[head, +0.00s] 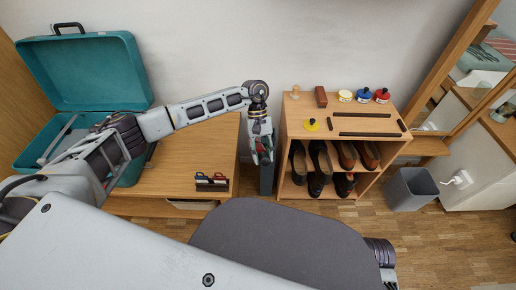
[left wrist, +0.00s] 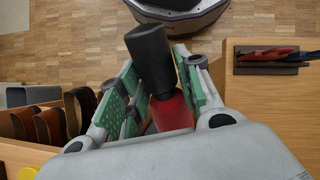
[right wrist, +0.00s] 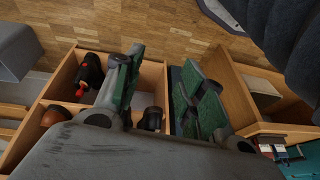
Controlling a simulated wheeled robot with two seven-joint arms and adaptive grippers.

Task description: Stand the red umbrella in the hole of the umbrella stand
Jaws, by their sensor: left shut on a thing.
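My left gripper (head: 262,155) is shut on the red umbrella (left wrist: 172,113). In the left wrist view the umbrella's black handle (left wrist: 152,58) sticks out past the green finger pads, and its lower part is hidden. The grey umbrella stand (head: 267,180) stands on the floor between the drawer cabinet and the shoe shelf. In the head view the left gripper is over the stand. I cannot tell whether the umbrella's tip is in the hole. My right gripper (right wrist: 160,85) shows in its own wrist view, open and empty, with its fingers apart.
The wooden cabinet (head: 180,170) on the left carries an open teal suitcase (head: 85,70) and a small rack (head: 212,183). The shoe shelf (head: 292,125) on the right holds shoes, with tins and brushes on top. A grey bin (head: 410,190) stands further right.

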